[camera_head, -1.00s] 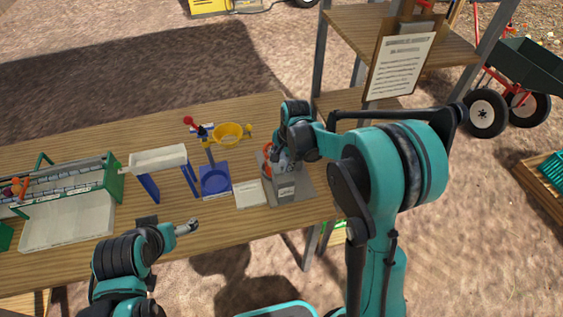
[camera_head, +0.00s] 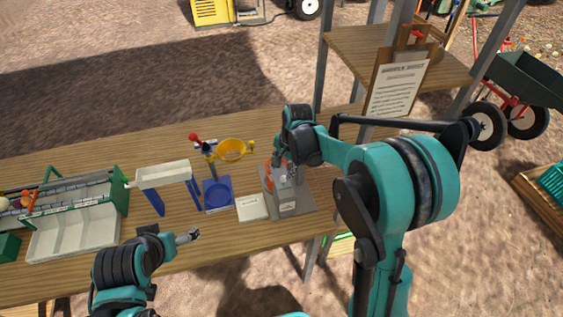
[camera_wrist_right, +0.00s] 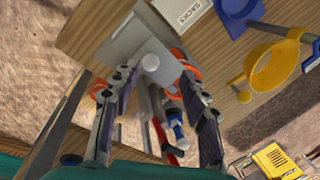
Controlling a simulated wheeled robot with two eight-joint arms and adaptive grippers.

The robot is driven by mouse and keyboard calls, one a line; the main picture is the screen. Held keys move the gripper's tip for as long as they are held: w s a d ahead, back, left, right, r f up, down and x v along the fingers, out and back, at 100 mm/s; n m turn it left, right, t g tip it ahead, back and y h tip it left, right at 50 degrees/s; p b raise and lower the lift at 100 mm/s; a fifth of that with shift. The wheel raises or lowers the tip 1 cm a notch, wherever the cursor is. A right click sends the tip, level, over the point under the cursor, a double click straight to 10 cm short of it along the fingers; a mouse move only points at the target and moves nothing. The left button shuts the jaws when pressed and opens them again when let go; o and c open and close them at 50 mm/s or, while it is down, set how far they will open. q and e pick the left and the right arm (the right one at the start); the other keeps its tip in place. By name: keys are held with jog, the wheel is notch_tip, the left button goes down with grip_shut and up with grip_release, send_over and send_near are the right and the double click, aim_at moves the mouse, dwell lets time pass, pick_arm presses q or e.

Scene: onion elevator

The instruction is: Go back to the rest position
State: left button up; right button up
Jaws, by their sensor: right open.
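My right gripper (camera_head: 283,170) is open over the grey device (camera_head: 290,196) at the table's right end. In the right wrist view its two fingers (camera_wrist_right: 155,118) stand apart, with the device's grey plate and pale round knob (camera_wrist_right: 150,62) beyond them. Orange parts (camera_wrist_right: 187,70) show beside the fingers. Rods and a blue-tipped part (camera_wrist_right: 175,122) lie between the fingers in the picture; whether the fingers touch anything is unclear. My left gripper (camera_head: 187,237) is low over the table's front edge, too small to read its jaws.
On the wooden table (camera_head: 90,160) stand a green-framed sorting rack (camera_head: 122,190), a pale trough on blue legs (camera_head: 160,173), a blue stand (camera_head: 217,195) with a yellow ring (camera_head: 231,150), and a white pad (camera_head: 251,207). A shelf with a clipboard (camera_head: 395,88) rises behind my right arm.

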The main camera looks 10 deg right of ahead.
jog(key=shift+s+r, duration=0.1)
jog(key=shift+s+r, duration=0.2)
jog(key=shift+s, duration=0.1)
jog(key=s+d+n+t+b, duration=0.1)
jog(key=s+n+b, duration=0.3)
jog(key=s, duration=0.6)
jog(key=s+d+n+t+h+b, duration=0.1)
jog(key=s+n+t+b, duration=0.3)
jog(key=s, duration=0.6)
jog(key=d+n+b, duration=0.1)
jog(key=n, duration=0.1)
jog(key=shift+s+f+n+b, duration=0.15)
jog(key=shift+s+n+b, duration=0.15)
jog(key=shift+s+n, duration=0.1)
